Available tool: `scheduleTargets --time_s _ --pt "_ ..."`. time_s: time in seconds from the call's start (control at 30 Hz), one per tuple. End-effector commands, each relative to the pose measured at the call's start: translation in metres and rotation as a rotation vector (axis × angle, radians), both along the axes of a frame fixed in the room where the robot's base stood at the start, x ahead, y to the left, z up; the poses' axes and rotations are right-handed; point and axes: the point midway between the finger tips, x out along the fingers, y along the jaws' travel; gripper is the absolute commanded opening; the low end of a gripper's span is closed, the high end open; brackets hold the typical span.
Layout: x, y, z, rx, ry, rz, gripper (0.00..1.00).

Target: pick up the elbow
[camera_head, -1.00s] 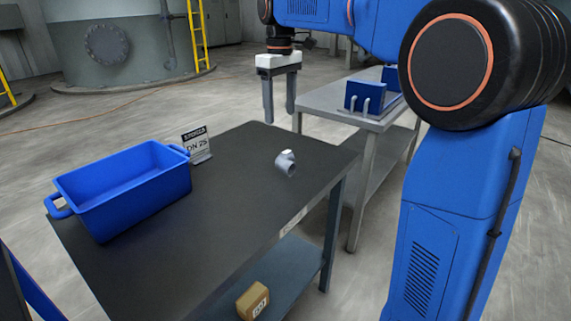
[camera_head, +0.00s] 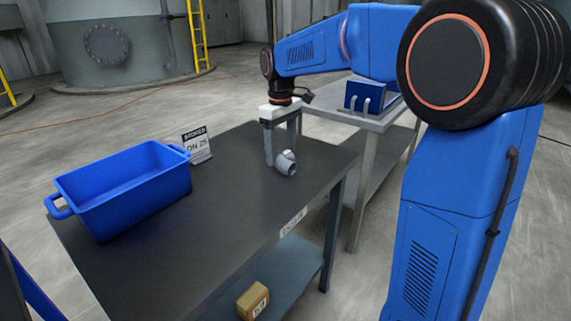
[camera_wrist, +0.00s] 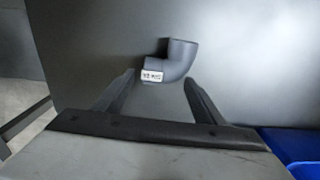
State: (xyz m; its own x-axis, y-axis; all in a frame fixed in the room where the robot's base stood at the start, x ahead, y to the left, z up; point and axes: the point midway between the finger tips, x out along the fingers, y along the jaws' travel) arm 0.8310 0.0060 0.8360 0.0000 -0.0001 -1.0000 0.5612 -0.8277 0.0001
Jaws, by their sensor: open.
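The grey elbow (camera_head: 286,163) lies on the dark table top (camera_head: 215,235) near its far right part. In the wrist view the elbow (camera_wrist: 177,62) shows its bend and a small white label, beyond and partly between the two fingertips. My gripper (camera_head: 282,150) points down just above the table, close beside the elbow on its far side. Its fingers are apart and nothing is held. In the wrist view my gripper (camera_wrist: 160,78) also shows open, with the elbow near the fingertip line. I cannot tell whether a finger touches the elbow.
A blue bin (camera_head: 125,195) stands at the table's left. A small sign (camera_head: 197,146) stands behind it. A cardboard box (camera_head: 253,300) sits on the lower shelf. A second grey table (camera_head: 345,115) with a blue holder (camera_head: 366,97) stands behind. The table's middle is clear.

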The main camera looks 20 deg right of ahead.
Motion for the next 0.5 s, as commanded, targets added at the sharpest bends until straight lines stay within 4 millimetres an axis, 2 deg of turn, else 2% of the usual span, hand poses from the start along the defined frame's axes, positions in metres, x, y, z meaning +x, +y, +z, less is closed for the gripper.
scheduleTargets --time_s 0.13,0.4,0.47,0.5 --pt "0.0 0.0 -0.014 -0.001 0.001 0.0 0.63" --pt "0.0 0.0 -0.016 0.0 0.0 0.0 0.63" --pt "0.0 0.0 -0.016 0.0 0.0 0.0 0.51" --pt "0.0 0.0 -0.016 0.0 0.0 0.0 0.42"
